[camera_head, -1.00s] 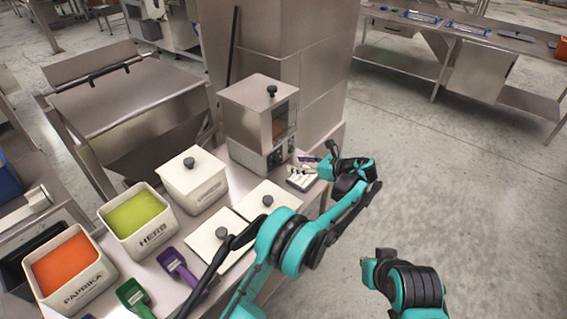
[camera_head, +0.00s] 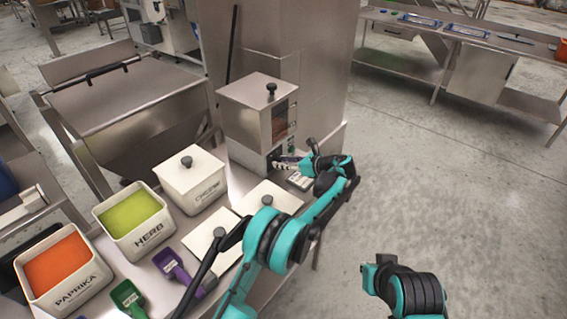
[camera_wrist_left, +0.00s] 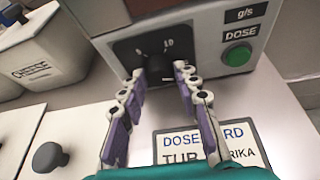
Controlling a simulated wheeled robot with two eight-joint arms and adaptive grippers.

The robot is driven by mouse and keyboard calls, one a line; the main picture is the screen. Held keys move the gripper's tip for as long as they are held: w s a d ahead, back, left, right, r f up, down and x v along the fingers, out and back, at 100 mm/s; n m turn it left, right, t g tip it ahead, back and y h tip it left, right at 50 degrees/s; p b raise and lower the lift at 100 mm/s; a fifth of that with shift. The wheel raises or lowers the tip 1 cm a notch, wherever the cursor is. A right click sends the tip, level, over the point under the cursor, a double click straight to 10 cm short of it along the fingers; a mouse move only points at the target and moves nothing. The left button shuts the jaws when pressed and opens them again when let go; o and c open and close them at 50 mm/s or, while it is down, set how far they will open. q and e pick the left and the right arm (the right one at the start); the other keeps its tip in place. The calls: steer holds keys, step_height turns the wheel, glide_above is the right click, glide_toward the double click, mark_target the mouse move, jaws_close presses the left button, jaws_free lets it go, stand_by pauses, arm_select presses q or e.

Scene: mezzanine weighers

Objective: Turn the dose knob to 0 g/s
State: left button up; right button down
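The dose knob (camera_wrist_left: 158,68) is a dark knob on a black dial plate on the front of the steel dosing machine (camera_head: 250,122). Scale marks, including a 10 at upper right, show around it in the left wrist view. My left gripper (camera_wrist_left: 160,80) is open, with its purple-and-white fingers apart and the knob between the tips; I cannot tell whether they touch it. In the head view the left gripper (camera_head: 282,163) is at the machine's lower front and hides the knob. My right gripper (camera_head: 372,270) is low, away from the table; its fingers are not clear.
A green DOSE button (camera_wrist_left: 237,56) sits right of the knob under a g/s display. A dose card (camera_wrist_left: 205,142) lies below. White lidded bins, a herb bin (camera_head: 152,238) and a paprika bin (camera_head: 88,290) stand left, with scoops nearby. Open floor lies right.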

arm_select(q)
jaws_close()
steer(key=shift+s+a+n+t+h+p, duration=0.15)
steer(key=shift+n+t+h+p, duration=0.35)
steer(key=shift+n, duration=0.6)
steer(key=shift+n+t+h, duration=0.4)
steer(key=shift+n+t, duration=0.5)
steer(key=shift+n, duration=0.3)
steer(key=o, duration=0.7)
jaws_free()
